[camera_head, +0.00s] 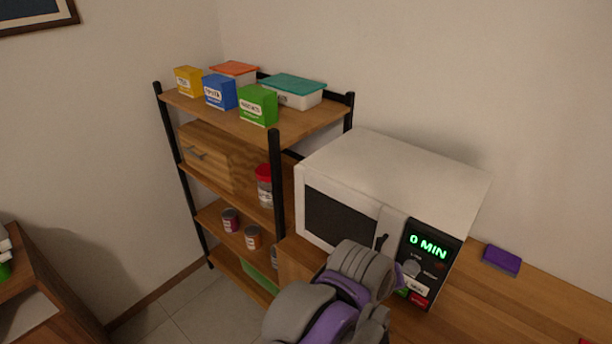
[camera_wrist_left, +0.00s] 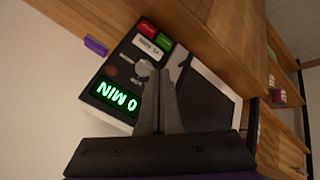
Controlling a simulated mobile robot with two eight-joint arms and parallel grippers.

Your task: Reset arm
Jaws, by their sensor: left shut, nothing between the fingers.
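My left gripper (camera_wrist_left: 160,85) is shut and empty in the left wrist view, its two dark fingers side by side. It is in front of the control panel of a white microwave (camera_head: 400,180), pointing toward the area of the knob (camera_wrist_left: 144,68) and the dark door window. I cannot tell whether the fingers touch the microwave. In the head view my grey and purple arm comes up from the bottom, in front of the microwave's lower front, and its fingers are not clearly seen. The display (camera_head: 428,245) reads 0 MIN in green. My right gripper is not in view.
The microwave stands on a wooden counter (camera_head: 530,305) with a purple block (camera_head: 501,260) to its right. A black-framed shelf (camera_head: 300,124) on the left holds boxes, lidded containers and jars. A wooden cabinet (camera_head: 70,325) stands at the lower left, with bare floor between.

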